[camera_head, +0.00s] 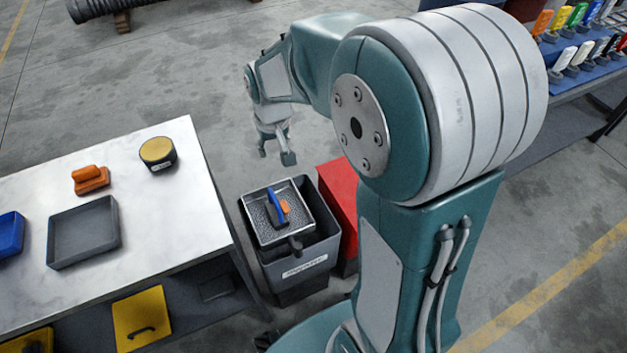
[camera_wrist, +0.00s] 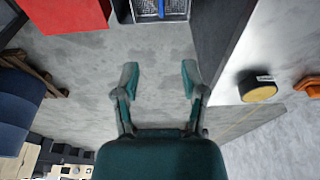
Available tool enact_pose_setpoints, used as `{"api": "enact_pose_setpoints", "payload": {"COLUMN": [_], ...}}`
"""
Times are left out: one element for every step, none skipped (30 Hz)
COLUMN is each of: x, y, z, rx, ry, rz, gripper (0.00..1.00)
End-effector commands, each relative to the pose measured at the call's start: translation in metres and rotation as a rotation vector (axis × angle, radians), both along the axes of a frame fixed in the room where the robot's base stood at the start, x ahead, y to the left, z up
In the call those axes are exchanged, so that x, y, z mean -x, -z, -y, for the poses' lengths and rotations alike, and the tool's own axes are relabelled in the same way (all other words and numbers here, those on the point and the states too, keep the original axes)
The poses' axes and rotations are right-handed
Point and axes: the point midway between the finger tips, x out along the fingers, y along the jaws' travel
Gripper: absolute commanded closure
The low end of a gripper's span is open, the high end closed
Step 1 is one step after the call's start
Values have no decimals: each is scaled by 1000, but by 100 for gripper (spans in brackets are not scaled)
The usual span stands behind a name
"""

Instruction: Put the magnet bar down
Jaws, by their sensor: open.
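A blue and orange bar (camera_head: 277,207), which I take to be the magnet bar, lies on a speckled grey surface inside a square metal frame. The frame (camera_head: 300,228) sits in the top of a dark grey bin (camera_head: 325,252) with a white label, beside the table. In the wrist view only a blue piece of the bar (camera_wrist: 161,9) shows at the top edge. My gripper (camera_head: 276,155) is open and empty. It hangs beyond the bin, apart from the bar. In the wrist view its two fingers (camera_wrist: 160,80) are spread over bare floor.
A white table (camera_head: 160,225) on the left holds a grey tray (camera_head: 83,232), an orange handled block (camera_head: 90,179), a yellow-topped round can (camera_head: 157,152) and a blue container (camera_head: 10,235). A red box (camera_head: 340,190) stands against the bin. Floor beyond the bin is clear.

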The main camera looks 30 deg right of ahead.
Motion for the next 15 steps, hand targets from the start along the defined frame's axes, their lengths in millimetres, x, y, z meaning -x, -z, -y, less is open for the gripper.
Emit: {"api": "enact_pose_setpoints", "payload": {"x": [13,20,30,37,45,55,63,71,82,91,99,110,118,126,137], "y": [-17,-25,-35,-43,-49,-58,-64,-69,-76,-81,-85,-91,-94,-98,-101], "z": [0,0,0,0,0,0,0,0,0,0,0,0,0,0,0], "rx": [0,0,0,0,0,0,0,0,0,0,0,0,0,0,0], "ry": [0,0,0,0,0,0,0,0,0,0,0,0,0,0,0], "rz": [26,38,54,67,78,93,104,117,134,145,156,172,184,197,212], "gripper": [45,45,45,45,45,45,45,45,45,45,45,45,45,45,45]}}
